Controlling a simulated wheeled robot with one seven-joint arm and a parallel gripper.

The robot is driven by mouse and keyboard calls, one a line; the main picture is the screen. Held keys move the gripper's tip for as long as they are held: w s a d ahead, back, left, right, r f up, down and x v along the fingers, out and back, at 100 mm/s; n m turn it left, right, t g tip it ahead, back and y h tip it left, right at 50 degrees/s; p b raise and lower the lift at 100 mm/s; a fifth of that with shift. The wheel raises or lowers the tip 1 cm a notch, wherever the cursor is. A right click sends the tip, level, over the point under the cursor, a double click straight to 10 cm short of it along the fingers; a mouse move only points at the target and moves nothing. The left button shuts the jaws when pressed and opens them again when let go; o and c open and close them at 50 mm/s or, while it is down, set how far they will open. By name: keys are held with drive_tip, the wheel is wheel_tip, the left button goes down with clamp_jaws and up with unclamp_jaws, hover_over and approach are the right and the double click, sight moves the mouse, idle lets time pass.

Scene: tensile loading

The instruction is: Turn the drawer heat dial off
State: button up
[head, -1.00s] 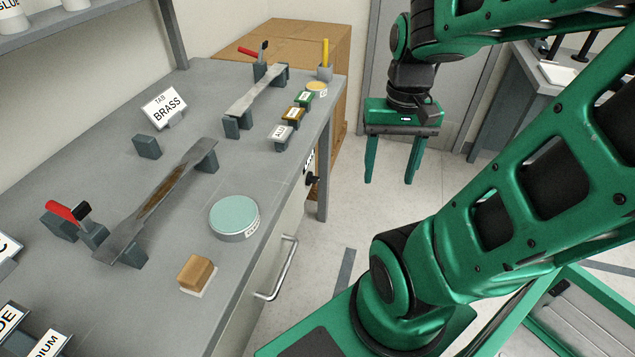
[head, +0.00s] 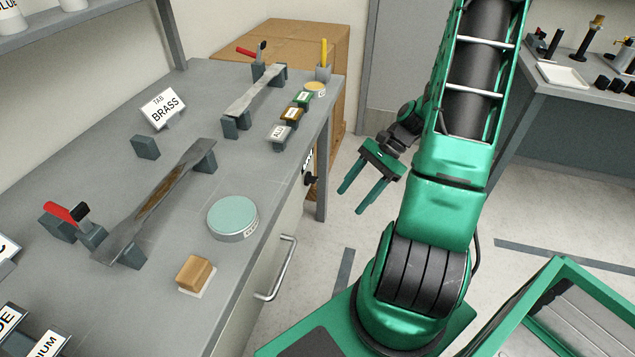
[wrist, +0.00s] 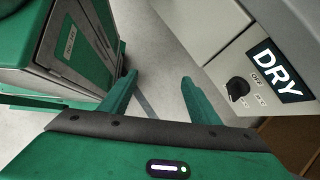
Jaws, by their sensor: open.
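The heat dial (wrist: 238,88) is a black knob on the grey front of the bench, under a black DRY label (wrist: 276,70). An OFF mark and other small marks surround it; the knob's exact setting is too small to tell. In the head view the dial (head: 310,179) shows as a small dark knob at the bench's right end. My gripper (head: 352,202) is open and empty, to the right of the dial and apart from it. In the wrist view my gripper (wrist: 158,85) has its two green fingers spread, with the dial beyond and right of the right finger.
The drawer handle (head: 279,268) sticks out from the bench front, nearer than the dial. The bench top (head: 185,255) holds metal strips on blocks, a round teal-topped tin (head: 232,217) and a tan block (head: 195,273). Open floor (head: 335,210) lies beside the bench.

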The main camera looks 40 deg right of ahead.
wheel_tip(320, 180, down, 5)
drive_tip(key=w+m+t+y, duration=0.3)
drive_tip(key=m+t, duration=0.1)
drive_tip(key=m, duration=0.2)
drive_tip(key=m+t, duration=1)
approach(311, 180)
drive_tip(key=w+a+f, duration=0.1)
drive_tip(key=w+a, duration=0.2)
drive_tip(key=w, duration=0.4)
drive_tip(key=shift+w+f, duration=0.2)
drive_tip(key=shift+f, duration=0.05)
drive_tip(key=shift+a, duration=0.1)
drive_tip(key=c, duration=1.1)
